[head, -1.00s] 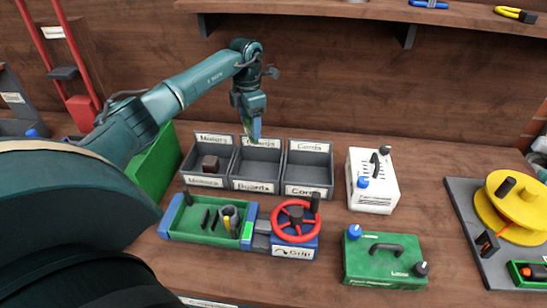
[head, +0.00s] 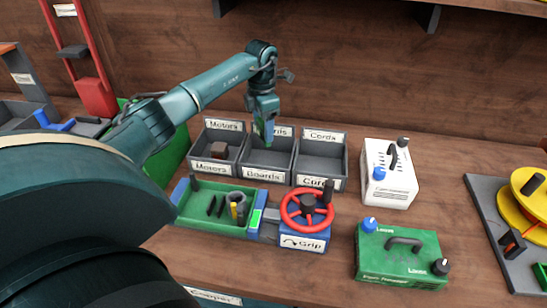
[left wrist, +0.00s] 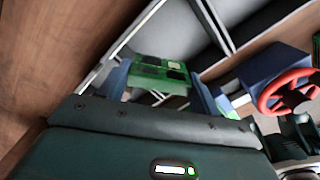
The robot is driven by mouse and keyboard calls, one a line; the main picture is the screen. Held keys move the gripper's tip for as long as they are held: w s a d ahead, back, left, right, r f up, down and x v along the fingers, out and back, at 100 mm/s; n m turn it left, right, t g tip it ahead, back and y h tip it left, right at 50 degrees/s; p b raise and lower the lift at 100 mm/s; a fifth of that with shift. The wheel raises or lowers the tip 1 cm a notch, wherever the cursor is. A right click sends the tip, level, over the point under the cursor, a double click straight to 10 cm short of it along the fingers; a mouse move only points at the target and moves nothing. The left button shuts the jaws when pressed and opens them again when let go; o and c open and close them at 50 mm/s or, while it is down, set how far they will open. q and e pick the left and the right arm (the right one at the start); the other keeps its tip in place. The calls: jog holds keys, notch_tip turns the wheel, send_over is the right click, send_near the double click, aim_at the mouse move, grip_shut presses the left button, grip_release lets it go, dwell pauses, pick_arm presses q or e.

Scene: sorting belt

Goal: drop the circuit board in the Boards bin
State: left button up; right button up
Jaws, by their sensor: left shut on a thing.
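The green circuit board (left wrist: 160,72) is held between the blue fingers of my left gripper (left wrist: 160,85) in the left wrist view. In the head view my left gripper (head: 268,140) points down, with its tips over the Boards bin (head: 263,174), overlapping the bin's back label. The Boards bin is grey, the middle of three, and looks empty. Little of the board shows in the head view because the fingers cover it. I cannot tell how far the board is above the bin floor. My right gripper is not in view.
The Motors bin (head: 209,167) on the left holds a brown block; the Cords bin (head: 318,181) on the right looks empty. In front are a green tray (head: 190,214) and a red handwheel (head: 307,211). White (head: 388,187) and green (head: 400,258) boxes stand to the right.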

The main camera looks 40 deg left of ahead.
pick_arm(q)
jog(key=o, duration=1)
jog(key=shift+o, duration=0.2)
notch_tip(320, 180, up, 13)
jog(key=shift+r, duration=0.15)
